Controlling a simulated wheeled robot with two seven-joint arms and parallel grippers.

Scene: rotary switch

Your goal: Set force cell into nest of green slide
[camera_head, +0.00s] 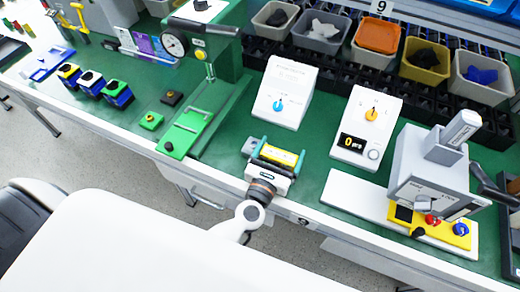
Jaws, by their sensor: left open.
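My left gripper (277,148) is over the front of the bench, its teal fingers apart. A yellow piece (278,156) shows between the fingers; I cannot tell whether it is part of the gripper. A small grey block (250,146) is just left of the fingers. The green slide (184,132), with a pale handle bar, lies at the foot of the green gauge press, left of my gripper. Small dark-topped blocks (172,97) and (151,120) sit left of the slide. I cannot tell which part is the force cell, nor make out the nest. My right gripper is not in view.
The green press (215,45) carries a round dial gauge (174,43). White boxes with a blue knob (279,104) and an orange knob (371,114) stand behind and right of my gripper. A grey machine (430,170) is at right. Part bins (317,30) line the back.

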